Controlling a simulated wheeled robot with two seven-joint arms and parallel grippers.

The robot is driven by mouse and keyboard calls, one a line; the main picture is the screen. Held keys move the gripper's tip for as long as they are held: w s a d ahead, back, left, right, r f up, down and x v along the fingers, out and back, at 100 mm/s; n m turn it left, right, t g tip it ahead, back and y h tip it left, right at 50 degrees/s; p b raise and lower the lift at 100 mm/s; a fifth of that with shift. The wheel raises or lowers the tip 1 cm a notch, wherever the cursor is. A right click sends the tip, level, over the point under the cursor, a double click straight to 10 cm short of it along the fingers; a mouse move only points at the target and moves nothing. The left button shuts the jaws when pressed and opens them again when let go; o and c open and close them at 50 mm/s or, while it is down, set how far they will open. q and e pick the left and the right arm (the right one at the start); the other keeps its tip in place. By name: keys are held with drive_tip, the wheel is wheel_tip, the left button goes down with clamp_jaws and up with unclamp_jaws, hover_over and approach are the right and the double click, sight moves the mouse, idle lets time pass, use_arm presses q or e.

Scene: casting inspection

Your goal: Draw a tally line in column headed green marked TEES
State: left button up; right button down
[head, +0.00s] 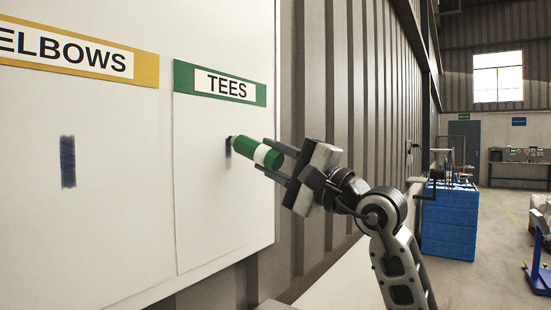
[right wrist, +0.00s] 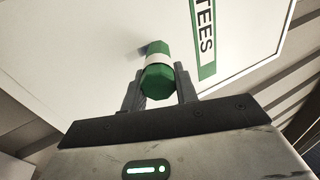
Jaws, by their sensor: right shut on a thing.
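The white board (head: 120,220) shows a column headed by a green strip marked TEES (head: 222,84). My right gripper (head: 278,163) is shut on a green marker with a white band (head: 243,150). The marker's far end is at the board in the TEES column, at the upper part of a short dark stroke (head: 228,147); whether it touches cannot be told. In the right wrist view the marker (right wrist: 158,75) sits between the two fingers, pointing at the board, with a dark mark at its far end. My left gripper is not in view.
Left of it is a column under a yellow strip marked ELBOWS (head: 75,57), with one dark vertical stroke (head: 68,162). A corrugated wall (head: 345,90) runs behind the board. Blue stacked crates (head: 450,220) and open floor lie farther right.

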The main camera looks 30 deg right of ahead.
wheel_tip(320, 180, down, 2)
drive_tip(key=shift+b, duration=1)
wheel_tip(320, 180, down, 4)
drive_tip(key=f+b, duration=0.1)
drive_tip(key=b, duration=0.4)
drive_tip(key=shift+r+p, duration=2.25)
drive_tip(key=shift+r, duration=1.15)
wheel_tip(320, 180, down, 6)
drive_tip(key=b, duration=0.6)
drive_tip(key=shift+b, duration=0.3)
drive_tip(key=shift+f, duration=0.1)
